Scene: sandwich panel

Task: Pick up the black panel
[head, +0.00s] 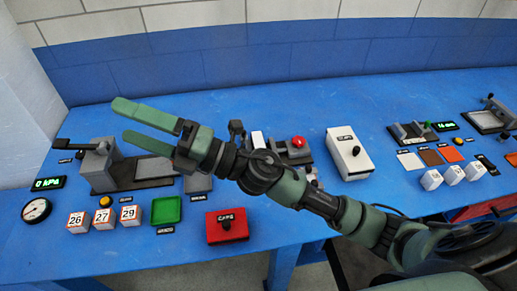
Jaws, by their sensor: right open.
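I cannot pick out the black panel with certainty. A small dark flat piece (487,164) with a pale mark lies at the far right of the blue table, past the row of flat panels. A dark grey flat plate (198,183) lies left of centre, partly beside my right arm. My right gripper (121,120) is open and empty, above the left part of the table, with its green fingers pointing left. It is apart from both dark pieces. My left gripper is not in view.
White (410,161), brown (431,157) and orange (450,153) panels lie at right. A white box (349,153), red box (228,227), green tray (166,210), grey press (100,165) and numbered cubes (104,219) stand on the blue table (330,95). Its back strip is clear.

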